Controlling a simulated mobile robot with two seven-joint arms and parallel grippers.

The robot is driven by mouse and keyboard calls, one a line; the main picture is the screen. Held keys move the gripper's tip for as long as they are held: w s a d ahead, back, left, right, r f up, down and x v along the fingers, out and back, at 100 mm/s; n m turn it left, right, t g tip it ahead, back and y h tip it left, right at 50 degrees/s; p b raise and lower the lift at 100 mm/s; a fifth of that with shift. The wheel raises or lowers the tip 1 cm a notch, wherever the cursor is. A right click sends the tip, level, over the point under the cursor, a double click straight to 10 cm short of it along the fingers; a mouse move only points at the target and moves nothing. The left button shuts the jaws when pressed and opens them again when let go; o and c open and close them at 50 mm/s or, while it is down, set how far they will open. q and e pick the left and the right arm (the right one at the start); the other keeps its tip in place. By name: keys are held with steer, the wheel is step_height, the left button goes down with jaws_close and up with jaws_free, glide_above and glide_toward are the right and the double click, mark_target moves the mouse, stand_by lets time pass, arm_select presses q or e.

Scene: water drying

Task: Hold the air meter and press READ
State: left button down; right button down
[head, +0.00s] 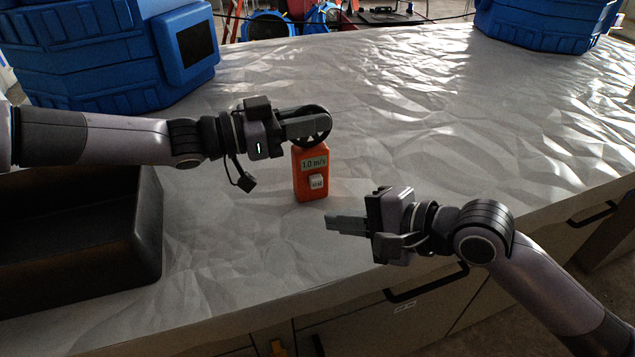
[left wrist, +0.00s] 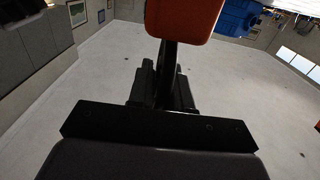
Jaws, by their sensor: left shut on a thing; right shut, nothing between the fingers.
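The orange air meter (head: 311,188) is in the middle of the head view, upright, with a round black fan head at its top. Its display reads 1.0 m/s and a white READ button (head: 316,182) sits below. My left gripper (head: 318,128) is shut on the meter at its fan head, coming from the left. In the left wrist view the orange body (left wrist: 183,18) shows at the top, beyond the fingers. My right gripper (head: 333,222) is shut and empty, below and right of the meter, its fingertips pointing left and apart from the button.
A black bin (head: 150,225) stands at the left on the wrinkled sheeted counter (head: 420,110). A blue machine (head: 100,60) stands at the back left and another (head: 540,25) at the back right. Drawer handles run along the counter's front. The counter right of the meter is clear.

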stand_by(0.4)
arm_select(q)
steer(key=c, duration=1)
jaws_free()
steer(key=shift+o, duration=0.2)
steer(key=shift+a, duration=0.1)
